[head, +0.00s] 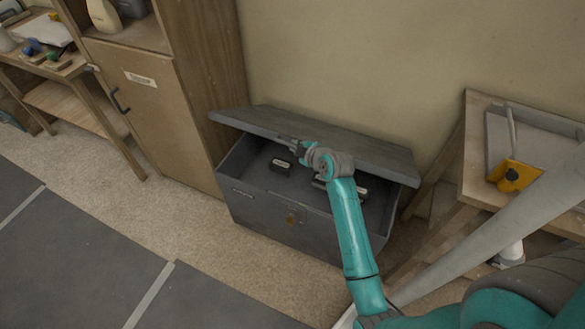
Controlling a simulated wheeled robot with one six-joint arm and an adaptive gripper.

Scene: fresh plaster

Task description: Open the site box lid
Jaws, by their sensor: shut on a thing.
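The fingertips are small in the picture, and my teal arm hides part of the box front and opening. Dark items with pale labels (280,166) lie inside the box.
A wooden cabinet (160,110) with a dark handle stands close on the box's left. A wooden table (476,180) with a grey tray and a yellow tool stands on the right. A workbench (75,100) is at far left. The floor in front is clear, with grey mats (70,255).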

